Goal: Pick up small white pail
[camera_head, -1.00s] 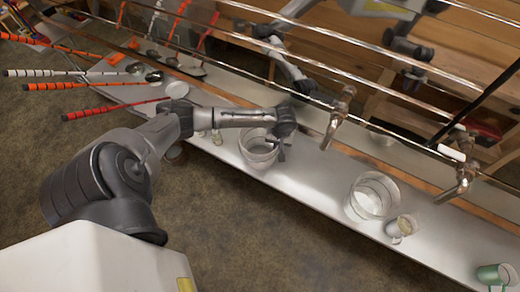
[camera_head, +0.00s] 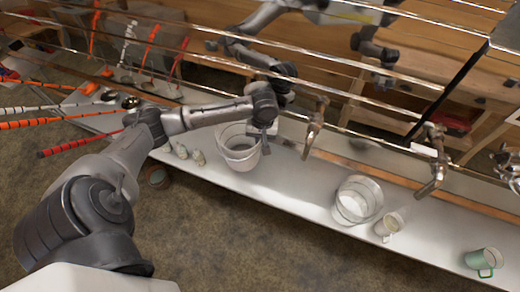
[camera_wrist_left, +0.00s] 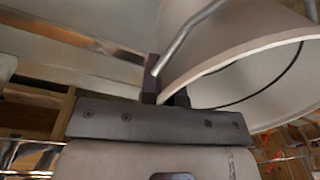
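The small white pail (camera_head: 241,157) is on the left half of the long white bench, open at the top, with a thin wire handle. In the left wrist view, its pale wall (camera_wrist_left: 235,35) and rim fill the upper right. My left gripper (camera_head: 268,143) is at the pail's right rim. In the left wrist view, the fingers (camera_wrist_left: 167,92) are close together, one on each side of the wall near the rim, with the wire handle crossing by one finger. I cannot tell if the pail's base touches the bench.
A second pail (camera_head: 345,211), a cream mug (camera_head: 387,229) and a green mug (camera_head: 482,261) stand to the right on the bench (camera_head: 300,196). Metal taps (camera_head: 314,127) and (camera_head: 436,175) jut out behind. Small bottles (camera_head: 182,152) stand left of the pail. Striped-handled tools lie farther left.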

